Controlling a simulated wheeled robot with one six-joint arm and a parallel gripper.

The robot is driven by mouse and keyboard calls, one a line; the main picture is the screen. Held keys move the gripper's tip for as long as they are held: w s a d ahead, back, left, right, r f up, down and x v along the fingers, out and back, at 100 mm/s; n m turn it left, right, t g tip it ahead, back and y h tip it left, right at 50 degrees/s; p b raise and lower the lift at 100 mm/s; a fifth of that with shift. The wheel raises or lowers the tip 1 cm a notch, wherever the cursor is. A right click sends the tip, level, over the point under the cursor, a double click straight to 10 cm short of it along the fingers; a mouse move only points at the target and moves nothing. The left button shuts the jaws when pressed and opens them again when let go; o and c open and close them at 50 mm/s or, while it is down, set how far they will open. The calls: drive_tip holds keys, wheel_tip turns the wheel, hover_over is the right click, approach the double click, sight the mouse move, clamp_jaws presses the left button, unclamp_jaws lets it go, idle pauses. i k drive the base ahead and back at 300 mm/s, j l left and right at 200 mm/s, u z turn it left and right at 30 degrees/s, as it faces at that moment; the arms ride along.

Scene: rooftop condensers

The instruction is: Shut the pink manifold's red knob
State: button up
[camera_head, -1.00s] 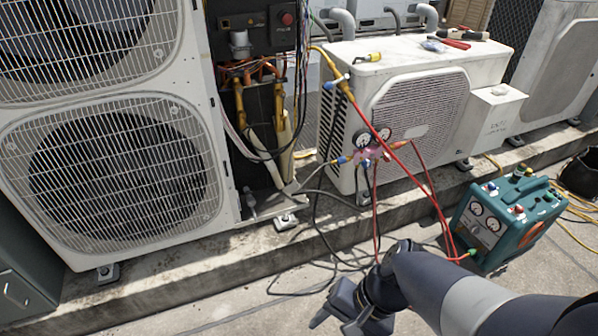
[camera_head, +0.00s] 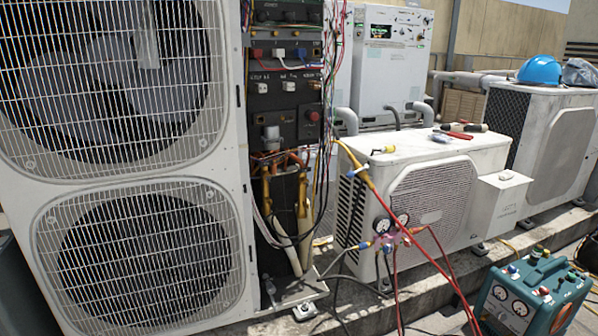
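The pink manifold (camera_head: 393,239) hangs in front of the small white condenser (camera_head: 432,195). Two round gauges (camera_head: 383,225) sit on its top. Its red knob (camera_head: 417,230) is at the right end, small in the picture, and I cannot tell whether it is open or shut. A blue knob (camera_head: 365,246) is at the left end. Red hoses (camera_head: 440,268) and a yellow hose (camera_head: 366,180) run close to it, one red hose crossing in front. My gripper is out of view.
A large fan unit (camera_head: 140,177) fills the left, with an open electrical panel (camera_head: 285,80) beside it. A teal recovery machine (camera_head: 533,296) stands at lower right. Hand tools (camera_head: 462,128) lie on the white condenser. A blue hard hat (camera_head: 540,70) rests on another unit.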

sight(407, 242)
drive_tip(key=j, duration=0.25)
drive_tip(key=i+l+z, duration=0.15)
drive_tip(key=i, duration=0.3)
drive_tip(key=i+l+z, duration=0.15)
drive_tip(key=i+l, duration=0.15)
drive_tip(key=i, duration=0.15)
drive_tip(key=i+l+z, duration=0.2)
drive_tip(key=i, duration=0.25)
drive_tip(key=j, duration=0.1)
